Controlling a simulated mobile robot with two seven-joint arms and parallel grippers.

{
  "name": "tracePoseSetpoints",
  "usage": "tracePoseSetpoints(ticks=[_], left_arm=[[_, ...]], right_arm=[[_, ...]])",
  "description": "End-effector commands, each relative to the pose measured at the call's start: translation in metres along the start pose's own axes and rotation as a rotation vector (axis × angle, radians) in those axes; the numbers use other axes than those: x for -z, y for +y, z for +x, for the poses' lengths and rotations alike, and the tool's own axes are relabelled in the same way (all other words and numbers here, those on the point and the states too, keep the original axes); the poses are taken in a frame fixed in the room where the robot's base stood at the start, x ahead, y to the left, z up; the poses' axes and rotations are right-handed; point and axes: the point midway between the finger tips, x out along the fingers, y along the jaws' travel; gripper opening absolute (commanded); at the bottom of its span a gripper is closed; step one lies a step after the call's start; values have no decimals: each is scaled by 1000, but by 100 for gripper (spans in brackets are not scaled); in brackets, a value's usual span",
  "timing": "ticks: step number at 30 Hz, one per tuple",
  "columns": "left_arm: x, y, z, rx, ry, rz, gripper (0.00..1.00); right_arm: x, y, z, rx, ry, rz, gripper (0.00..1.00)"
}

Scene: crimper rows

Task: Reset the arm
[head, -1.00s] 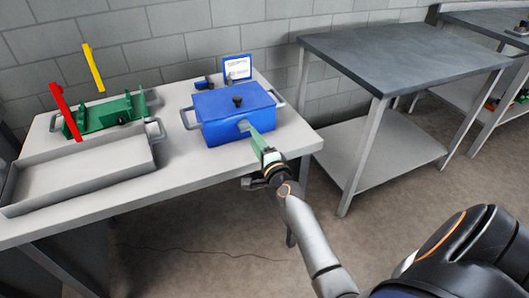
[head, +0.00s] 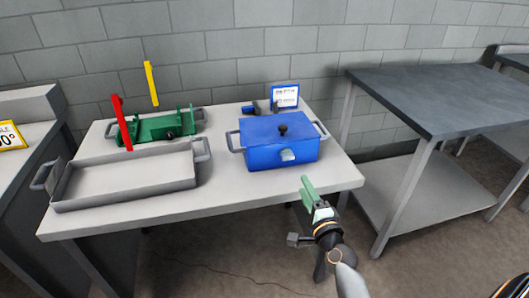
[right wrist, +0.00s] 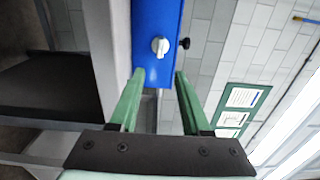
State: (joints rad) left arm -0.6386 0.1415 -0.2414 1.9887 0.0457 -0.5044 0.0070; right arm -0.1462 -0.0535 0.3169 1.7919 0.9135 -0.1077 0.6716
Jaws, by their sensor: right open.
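My right gripper (head: 307,184) has green fingers and is apart from everything, in front of the table's right front edge. In the right wrist view (right wrist: 159,75) its two fingers are spread with nothing between them. Beyond the fingertips is the blue box (right wrist: 150,22) with a silver front piece (right wrist: 160,46) and a black knob (right wrist: 184,43). In the head view the blue box (head: 262,155) stands closed on the table's right part. My left gripper is not in view.
The grey table (head: 210,207) also holds a shallow metal tray (head: 125,195), a green fixture (head: 155,128) with red (head: 122,124) and yellow (head: 152,84) upright bars, and a small sign (head: 285,95). A dark-topped bench (head: 450,95) stands at right. Floor space lies before the table.

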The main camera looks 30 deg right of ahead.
Motion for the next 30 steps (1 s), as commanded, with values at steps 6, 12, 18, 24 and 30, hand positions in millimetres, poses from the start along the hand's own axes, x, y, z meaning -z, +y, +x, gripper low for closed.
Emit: tracePoseSetpoints(ticks=[6, 12, 18, 24, 30], left_arm=[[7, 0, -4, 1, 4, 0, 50], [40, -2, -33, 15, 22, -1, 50], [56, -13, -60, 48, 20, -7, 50], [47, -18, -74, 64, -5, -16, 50], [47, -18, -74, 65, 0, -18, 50]], right_arm=[[-7, 1, -5, -21, -23, -57, 48], [-66, 30, -64, -183, -275, -588, 48], [-119, 73, -175, -274, -668, -1225, 48], [-135, 91, -245, -255, -903, -1544, 48], [-137, 96, -256, -245, -941, -1597, 48]])
